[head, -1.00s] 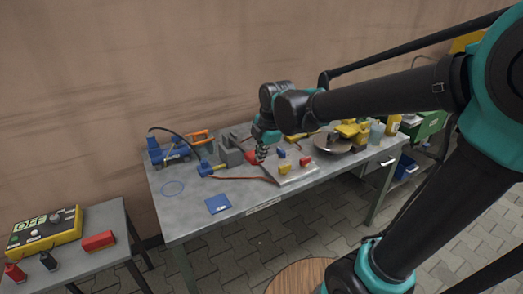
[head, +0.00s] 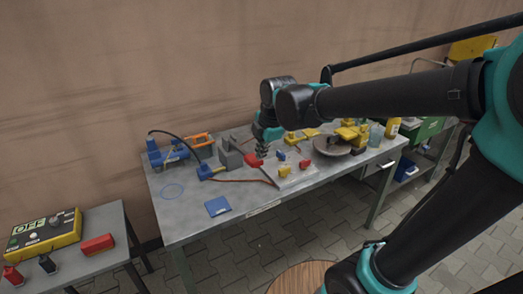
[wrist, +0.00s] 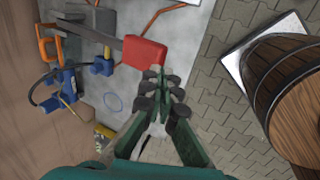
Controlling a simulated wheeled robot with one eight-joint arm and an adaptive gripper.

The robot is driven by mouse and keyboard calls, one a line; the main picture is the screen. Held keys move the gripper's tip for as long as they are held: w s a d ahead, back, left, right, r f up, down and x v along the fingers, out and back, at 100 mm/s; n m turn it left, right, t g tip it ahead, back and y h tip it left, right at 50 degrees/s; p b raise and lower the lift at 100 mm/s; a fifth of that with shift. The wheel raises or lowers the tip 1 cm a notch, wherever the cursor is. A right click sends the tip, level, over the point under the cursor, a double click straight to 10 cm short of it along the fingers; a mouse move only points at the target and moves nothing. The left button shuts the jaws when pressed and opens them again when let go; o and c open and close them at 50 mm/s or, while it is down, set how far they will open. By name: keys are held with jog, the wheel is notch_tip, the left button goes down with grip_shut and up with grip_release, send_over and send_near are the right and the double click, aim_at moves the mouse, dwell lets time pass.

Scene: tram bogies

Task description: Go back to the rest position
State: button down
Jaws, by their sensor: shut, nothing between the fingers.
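My gripper (head: 261,150) is above the back middle of the grey workbench (head: 245,192) in the head view, with the arm reaching in from the right. In the wrist view its fingers (wrist: 158,78) are together with nothing held. A red block (wrist: 145,53) shows just beyond the fingertips in the wrist view. It also shows in the head view (head: 251,160), beside the grey vise (head: 229,152) and partly behind the gripper.
A pale plate (head: 296,178) with small red, blue and yellow pieces lies right of the gripper. A round dish (head: 325,146) and yellow tool stand farther right. A blue device (head: 165,153) is at left. A side table holds a yellow OFF box (head: 45,236). A barrel (wrist: 285,75) stands nearby.

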jog(key=s+d+f+m, duration=0.3)
jog(key=d+f+m, duration=0.2)
jog(key=d+m, duration=0.3)
jog(key=s+d+f+m+h, duration=0.1)
jog(key=s+d+f+m, duration=0.3)
jog(key=d+m, duration=0.4)
jog(key=s+d+f+m+h, duration=0.1)
jog(key=s+d+f+m, duration=0.3)
jog(key=d+f+m, duration=0.2)
jog(key=d+m, duration=0.1)
jog(key=m, duration=0.1)
jog(key=shift+s+d+f+m+t, duration=0.2)
jog(key=shift+d+f+m+t, duration=0.05)
jog(key=shift+d+m+t, duration=0.15)
dwell(0.4)
